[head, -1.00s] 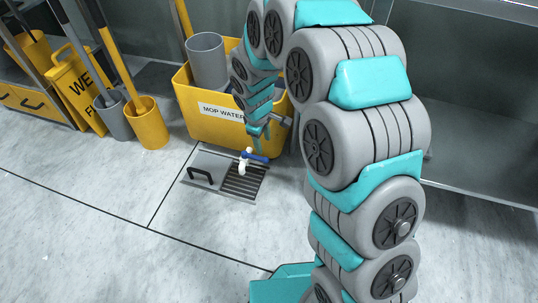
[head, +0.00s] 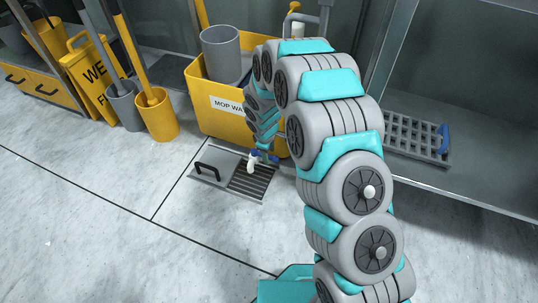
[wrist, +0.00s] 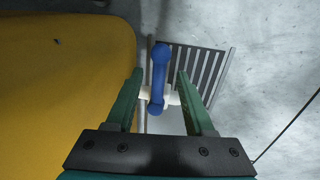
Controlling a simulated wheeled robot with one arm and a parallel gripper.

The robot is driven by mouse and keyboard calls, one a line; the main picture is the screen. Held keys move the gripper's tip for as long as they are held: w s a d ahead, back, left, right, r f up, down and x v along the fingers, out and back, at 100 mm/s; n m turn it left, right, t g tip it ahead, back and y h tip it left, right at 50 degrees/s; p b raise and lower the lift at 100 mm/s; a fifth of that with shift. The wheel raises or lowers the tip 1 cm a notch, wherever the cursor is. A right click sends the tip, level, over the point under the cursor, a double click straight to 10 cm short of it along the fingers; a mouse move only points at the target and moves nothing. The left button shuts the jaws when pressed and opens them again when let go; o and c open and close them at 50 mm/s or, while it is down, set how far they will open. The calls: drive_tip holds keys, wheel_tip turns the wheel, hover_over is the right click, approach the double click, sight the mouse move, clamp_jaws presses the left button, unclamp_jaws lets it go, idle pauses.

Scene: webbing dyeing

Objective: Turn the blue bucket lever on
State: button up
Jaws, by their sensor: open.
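The yellow bucket (head: 207,123) labelled "MOP WATER" stands on the floor, partly hidden by my arm in the head view. It fills the left side of the wrist view (wrist: 60,95). A blue lever (wrist: 160,75) on a white tap sits between my open fingers in the wrist view, running lengthwise. The white spout (head: 253,165) shows in the head view above the floor drain. My gripper (wrist: 161,80) is open, with one green finger on each side of the lever and a gap to each. In the head view the gripper is mostly hidden by my arm.
A floor drain grate (head: 255,179) lies below the tap, beside a plate with a black handle (head: 206,169). A yellow bin (head: 157,117), a grey bin and a wet-floor sign (head: 89,85) stand left. Open floor lies in front.

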drive_tip(key=shift+w+f, duration=0.15)
drive_tip(key=shift+f, duration=0.45)
drive_tip(key=shift+c, duration=0.3)
clamp_jaws()
idle(0.7)
